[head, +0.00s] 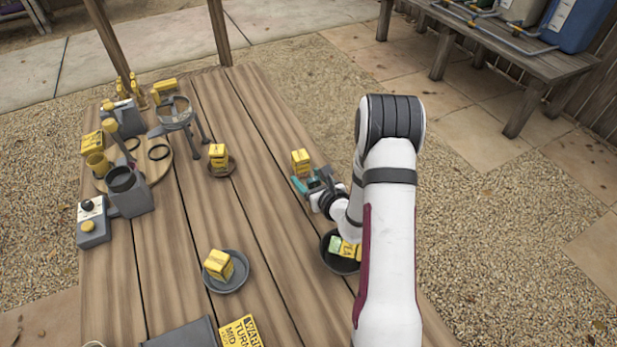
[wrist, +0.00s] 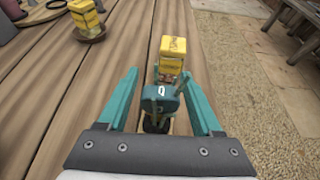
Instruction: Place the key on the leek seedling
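My gripper (wrist: 160,88) has its two teal fingers well apart. In the head view my gripper (head: 308,184) is low over the right side of the wooden table. Between the fingers sits a small teal piece (wrist: 160,98) with a white ring-like mark and a dark part below it. It may be the key; I cannot tell whether the fingers press on it. Just beyond it stands a yellow block (wrist: 173,48), which also shows in the head view (head: 300,162). I cannot tell which thing is the leek seedling.
A yellow block on a brown saucer (head: 232,172) stands left of my gripper. A grey saucer (head: 238,286) with a yellow block is nearer. A dark bowl (head: 328,256) with small blocks is partly behind my arm. Grey holders and a round board (head: 160,172) crowd the left.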

